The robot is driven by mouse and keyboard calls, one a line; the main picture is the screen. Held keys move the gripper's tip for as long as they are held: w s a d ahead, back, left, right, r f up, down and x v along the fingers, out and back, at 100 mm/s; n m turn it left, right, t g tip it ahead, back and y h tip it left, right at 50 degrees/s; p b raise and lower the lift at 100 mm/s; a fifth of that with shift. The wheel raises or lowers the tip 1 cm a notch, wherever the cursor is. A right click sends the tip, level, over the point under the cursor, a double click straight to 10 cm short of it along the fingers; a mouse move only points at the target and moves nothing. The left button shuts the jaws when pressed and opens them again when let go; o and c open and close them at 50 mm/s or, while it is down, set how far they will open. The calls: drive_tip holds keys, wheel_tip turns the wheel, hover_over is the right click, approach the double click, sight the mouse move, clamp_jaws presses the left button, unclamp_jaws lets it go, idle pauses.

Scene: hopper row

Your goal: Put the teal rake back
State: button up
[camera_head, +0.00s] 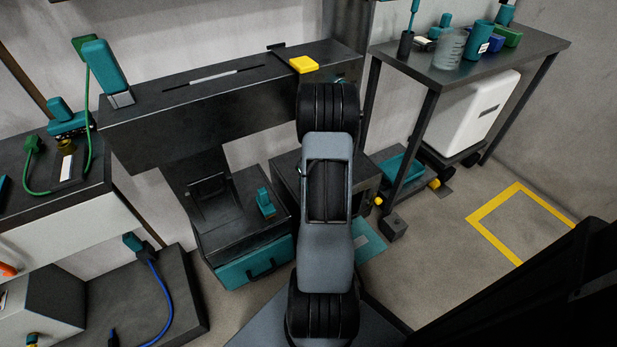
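I cannot make out a teal rake for certain. Several teal things show. A small teal handle-like piece (265,202) stands on the dark unit below the long grey beam. A flat teal piece (369,241) lies on the floor right of my arm, partly hidden by it. A thin teal rod (413,12) stands upright in a black cup (405,44) on the right table. My arm rises through the middle of the picture. Its far end reaches the front of the beam, and my gripper is hidden, so I see nothing held.
The long grey beam (210,112) bears a yellow block (304,64) and a teal upright device (103,70). The right table (465,75) holds cups and small items. A teal drawer (252,263) sits low. Cables lie at left. The yellow-framed floor square (480,218) is clear.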

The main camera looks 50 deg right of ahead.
drive_tip(key=shift+f, duration=0.15)
drive_tip(key=o, duration=1)
drive_tip(key=shift+r, duration=0.3)
drive_tip(key=p+v, duration=0.6)
drive_tip(key=v, duration=0.6)
